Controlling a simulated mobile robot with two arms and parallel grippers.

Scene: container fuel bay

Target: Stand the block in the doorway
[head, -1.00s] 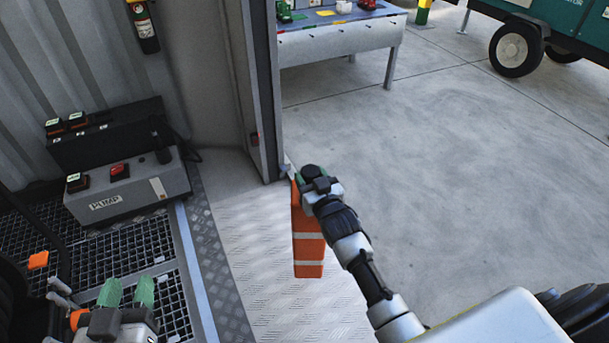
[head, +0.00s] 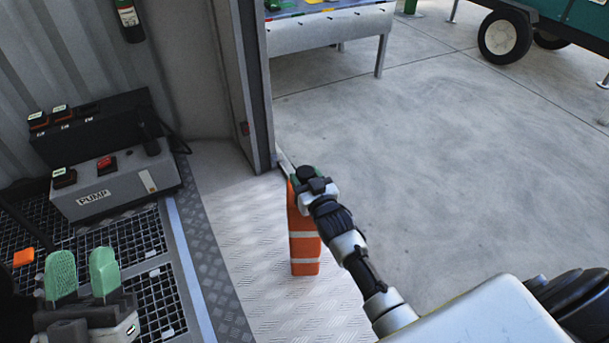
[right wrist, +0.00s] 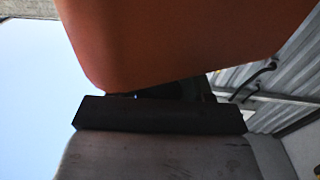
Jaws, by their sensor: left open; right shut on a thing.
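The block (head: 304,245) is orange with pale stripes. In the head view it hangs upright below my right gripper (head: 296,181), over or on the tread-plate floor of the doorway; I cannot tell whether its foot touches. My right gripper is shut on its upper end and hides that part. In the right wrist view the block (right wrist: 180,40) fills the top as a large orange surface close to the camera. The doorway's sill (head: 235,225) is patterned metal plate. My left gripper (head: 82,272), with green fingertips, is open and empty at the lower left, above the floor grating.
A grey door post (head: 243,100) stands just beyond the block. A grey pump unit (head: 115,185) is at the left on the grating (head: 120,240). An orange piece (head: 24,257) lies at far left. A table (head: 330,30) stands outside; concrete floor (head: 430,150) is open.

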